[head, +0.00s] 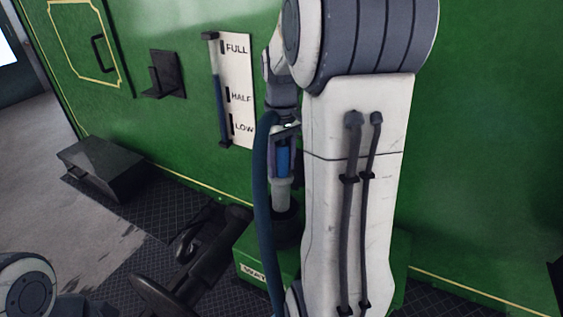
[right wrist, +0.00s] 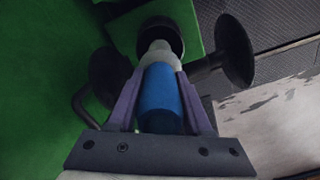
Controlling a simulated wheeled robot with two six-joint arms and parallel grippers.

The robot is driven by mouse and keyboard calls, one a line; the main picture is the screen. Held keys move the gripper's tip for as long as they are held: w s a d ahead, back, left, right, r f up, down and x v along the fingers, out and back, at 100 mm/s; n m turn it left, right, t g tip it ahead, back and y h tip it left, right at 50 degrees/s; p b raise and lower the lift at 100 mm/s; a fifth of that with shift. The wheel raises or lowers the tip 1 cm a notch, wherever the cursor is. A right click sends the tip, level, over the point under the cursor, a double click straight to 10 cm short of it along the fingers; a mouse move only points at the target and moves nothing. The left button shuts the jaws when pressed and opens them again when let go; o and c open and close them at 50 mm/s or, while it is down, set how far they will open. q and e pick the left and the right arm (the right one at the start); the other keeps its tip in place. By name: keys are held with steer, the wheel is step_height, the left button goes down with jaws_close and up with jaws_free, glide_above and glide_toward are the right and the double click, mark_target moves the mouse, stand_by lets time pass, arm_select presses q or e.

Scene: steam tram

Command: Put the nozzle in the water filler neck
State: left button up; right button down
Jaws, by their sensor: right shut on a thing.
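The nozzle has a blue grip (head: 283,158) and a pale grey tip that points down. My right gripper (head: 284,172) is shut on the blue grip; the right wrist view shows the nozzle (right wrist: 160,95) between both fingers. The water filler neck (head: 288,230) is a black round collar on a green box. In the right wrist view, the tip overlaps the opening of the neck (right wrist: 161,31). The tip's end is hidden, and I cannot tell how deep it sits. A dark blue hose (head: 262,200) hangs beside the gripper. My left gripper is out of view.
The green box (head: 252,243) stands against the green tram wall (head: 480,150). A level gauge (head: 234,92) marked FULL, HALF and LOW is on the wall. Black pipework with a round wheel (head: 150,297) lies left of the box. A dark step box (head: 100,167) is farther left.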

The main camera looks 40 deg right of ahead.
mark_target(282, 188)
steer(key=shift+f+b, duration=2.75)
steer(key=shift+f, duration=1.25)
steer(key=shift+c, duration=1.3)
jaws_free()
step_height(282, 188, up, 10)
steer(key=shift+r+b, duration=0.25)
steer(key=shift+b, duration=0.25)
